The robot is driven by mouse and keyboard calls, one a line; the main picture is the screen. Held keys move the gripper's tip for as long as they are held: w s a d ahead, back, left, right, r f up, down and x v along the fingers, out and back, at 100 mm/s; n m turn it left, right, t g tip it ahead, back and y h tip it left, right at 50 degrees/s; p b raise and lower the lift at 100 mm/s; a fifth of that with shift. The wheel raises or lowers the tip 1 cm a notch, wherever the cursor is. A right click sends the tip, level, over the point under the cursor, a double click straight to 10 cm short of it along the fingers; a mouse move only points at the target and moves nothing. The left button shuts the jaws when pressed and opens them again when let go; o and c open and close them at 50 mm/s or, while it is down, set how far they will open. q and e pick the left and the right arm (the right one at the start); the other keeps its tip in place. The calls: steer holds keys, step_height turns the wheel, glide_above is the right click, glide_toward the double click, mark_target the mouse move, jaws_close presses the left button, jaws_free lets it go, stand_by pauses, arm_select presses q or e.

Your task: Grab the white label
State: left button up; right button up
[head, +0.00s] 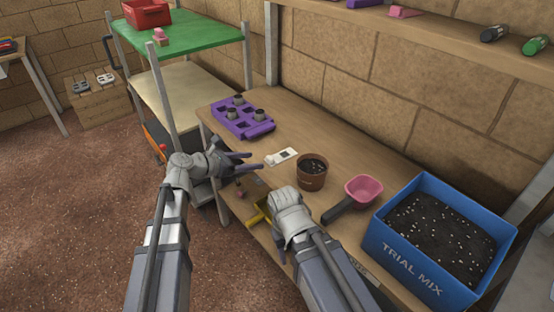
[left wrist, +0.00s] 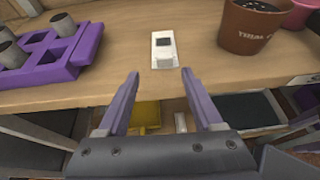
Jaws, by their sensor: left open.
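The white label (head: 281,156) lies flat on the wooden bench near its front edge, with a dark square on it. It also shows in the left wrist view (left wrist: 164,60), just beyond my fingertips. My left gripper (head: 256,160) is open and empty, its purple fingers apart and pointing toward the label without touching it. Its fingers also show in the left wrist view (left wrist: 160,78), roughly in line with the label. My right gripper is mostly hidden behind its own wrist (head: 288,212), by the bench's front edge; its jaws cannot be made out.
A purple tray (head: 229,126) with grey pots stands left of the label. A brown pot (head: 312,178) of soil, a pink scoop (head: 363,190) and a blue soil bin (head: 408,251) stand to the right. A yellow object (head: 257,215) sits below the bench edge.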

mark_target(267, 159)
arm_select(q)
steer(key=x, duration=0.2)
steer(key=b+x, duration=0.1)
steer(key=x, duration=0.2)
steer(key=shift+s+d+r+b, duration=0.15)
steer(key=shift+s+d+b, duration=0.05)
steer(key=shift+d+b, duration=0.15)
jaws_close()
